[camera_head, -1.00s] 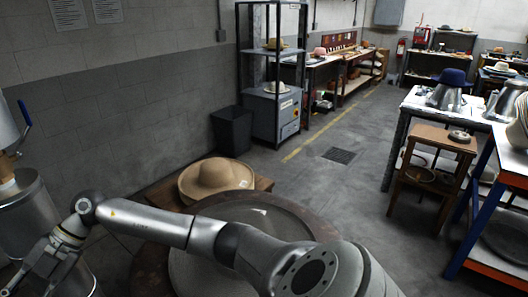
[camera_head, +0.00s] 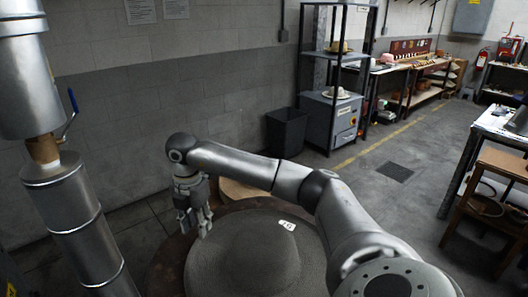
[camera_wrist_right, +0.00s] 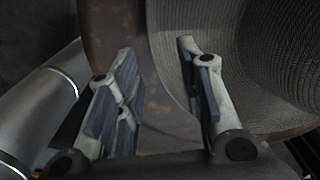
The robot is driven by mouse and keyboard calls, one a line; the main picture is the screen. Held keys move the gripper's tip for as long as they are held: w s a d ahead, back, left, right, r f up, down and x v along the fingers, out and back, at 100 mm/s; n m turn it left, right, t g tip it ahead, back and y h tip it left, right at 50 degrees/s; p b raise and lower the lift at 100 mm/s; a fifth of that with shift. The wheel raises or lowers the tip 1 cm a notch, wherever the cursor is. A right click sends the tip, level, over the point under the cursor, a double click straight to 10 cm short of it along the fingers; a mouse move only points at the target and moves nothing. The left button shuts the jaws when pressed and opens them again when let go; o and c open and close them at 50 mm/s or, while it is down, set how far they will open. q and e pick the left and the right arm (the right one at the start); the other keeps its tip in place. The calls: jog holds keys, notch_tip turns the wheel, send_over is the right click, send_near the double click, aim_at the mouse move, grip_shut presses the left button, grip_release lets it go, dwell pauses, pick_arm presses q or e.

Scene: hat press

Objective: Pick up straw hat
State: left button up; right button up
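A grey woven hat (camera_head: 250,258) with a rounded crown and a small white tag lies on a round brown surface (camera_head: 166,262) at the bottom centre of the head view. My right gripper (camera_head: 194,222) points down at its left edge. In the right wrist view the hat's woven brim (camera_wrist_right: 270,70) fills the right side. The gripper (camera_wrist_right: 156,55) is open there, its fingers apart. The brim's edge lies between or just beside the fingers; contact is unclear. My left gripper is out of view.
A tan surface (camera_head: 240,191), hat brim or wooden top, is partly hidden behind my right arm. A metal cylinder (camera_head: 75,215) stands at the left. A black bin (camera_head: 287,130) and shelf (camera_head: 338,92) stand behind.

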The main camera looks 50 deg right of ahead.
jog(key=shift+d+f+p, duration=0.1)
jog(key=shift+f+p, duration=0.2)
jog(key=shift+f, duration=0.15)
jog(key=f, duration=0.2)
jog(key=f+p, duration=0.1)
jog(key=shift+w+f, duration=0.3)
jog(key=shift+f, duration=0.35)
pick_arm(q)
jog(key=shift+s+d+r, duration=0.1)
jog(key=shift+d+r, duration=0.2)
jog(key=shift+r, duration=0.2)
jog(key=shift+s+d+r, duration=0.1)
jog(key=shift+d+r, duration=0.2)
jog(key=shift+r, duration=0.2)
pick_arm(e)
jog(key=shift+c, duration=0.2)
grip_shut()
